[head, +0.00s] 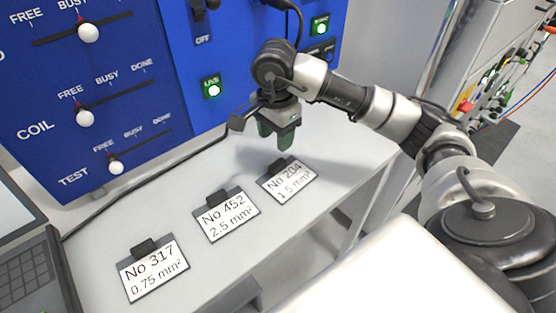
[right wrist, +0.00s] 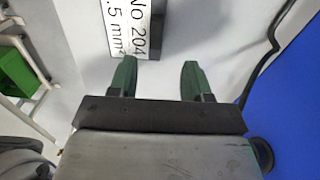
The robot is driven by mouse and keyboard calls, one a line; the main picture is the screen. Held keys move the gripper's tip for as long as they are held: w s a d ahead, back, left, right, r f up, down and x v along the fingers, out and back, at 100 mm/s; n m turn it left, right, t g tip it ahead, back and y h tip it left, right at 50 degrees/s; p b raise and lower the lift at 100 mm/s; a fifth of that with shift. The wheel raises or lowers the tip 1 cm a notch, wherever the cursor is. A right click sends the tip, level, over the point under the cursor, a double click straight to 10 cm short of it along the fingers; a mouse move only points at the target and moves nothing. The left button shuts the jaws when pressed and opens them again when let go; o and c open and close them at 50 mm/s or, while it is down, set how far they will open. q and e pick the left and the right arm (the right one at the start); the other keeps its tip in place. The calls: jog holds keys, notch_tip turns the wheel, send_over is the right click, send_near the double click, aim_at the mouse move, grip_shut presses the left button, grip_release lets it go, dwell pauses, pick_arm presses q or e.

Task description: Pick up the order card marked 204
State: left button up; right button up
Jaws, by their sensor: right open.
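The order card marked No 204, 1.5 mm² (head: 288,181) lies on the grey shelf, the farthest right of three cards, with a dark clip at its top edge. My right gripper (head: 277,142) hangs above and just behind this card, pointing down, with green fingers. In the right wrist view the two green fingers (right wrist: 158,75) are apart with nothing between them. The card (right wrist: 127,28) shows there beyond the fingertips, partly cut off by the picture's top edge, its dark clip (right wrist: 157,25) facing right. My left gripper is not in view.
Cards No 452 (head: 227,219) and No 317 (head: 154,272) lie to the left on the shelf (head: 190,175). A blue panel (head: 140,60) with sliders, a switch and green lights rises behind. A laptop (head: 30,270) stands at the left. Colored cables (head: 500,95) hang at the right.

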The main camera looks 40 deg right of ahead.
aim_at(277, 163)
jog(key=f, duration=0.1)
jog(key=s+f, duration=0.1)
jog(key=shift+f+p, duration=0.35)
jog(key=shift+f, duration=0.05)
jog(key=shift+w+f, duration=0.1)
jog(key=shift+f, duration=0.15)
notch_tip(277, 163, down, 4)
jog(key=p, duration=0.3)
jog(key=shift+f, duration=0.45)
jog(key=shift+w, duration=0.1)
jog(key=shift+c, duration=0.7)
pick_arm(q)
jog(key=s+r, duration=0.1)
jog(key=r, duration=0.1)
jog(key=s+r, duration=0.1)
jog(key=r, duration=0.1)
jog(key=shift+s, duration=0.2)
pick_arm(e)
grip_shut()
